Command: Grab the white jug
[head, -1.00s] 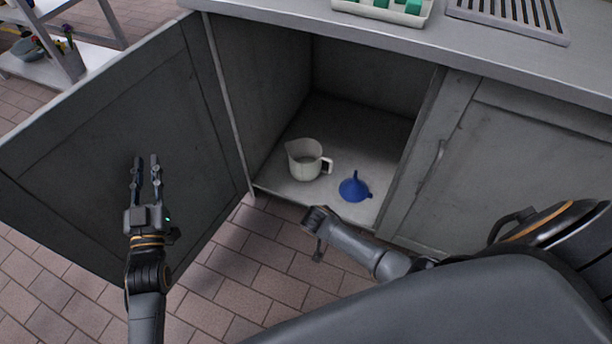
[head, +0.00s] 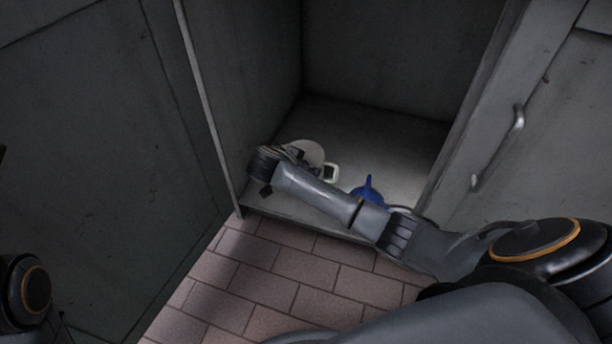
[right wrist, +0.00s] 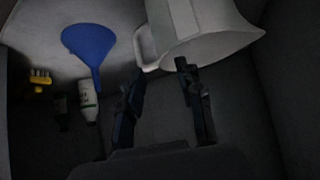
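The white jug (head: 312,151) stands on the floor of the open cabinet, partly hidden behind my right arm in the head view. Its handle (head: 331,173) points right. In the right wrist view the jug (right wrist: 210,38) fills the top, with its handle at the near left side. My right gripper (right wrist: 160,70) is open, its two fingers apart with the tips close to the handle's lower end and the jug's edge. Contact cannot be told. In the head view the right fingers are hidden. Only a joint of my left arm shows, and its gripper is out of view.
A blue funnel (head: 368,189) stands right of the jug, close to my right forearm. The cabinet walls and open door (head: 90,150) bound the space.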

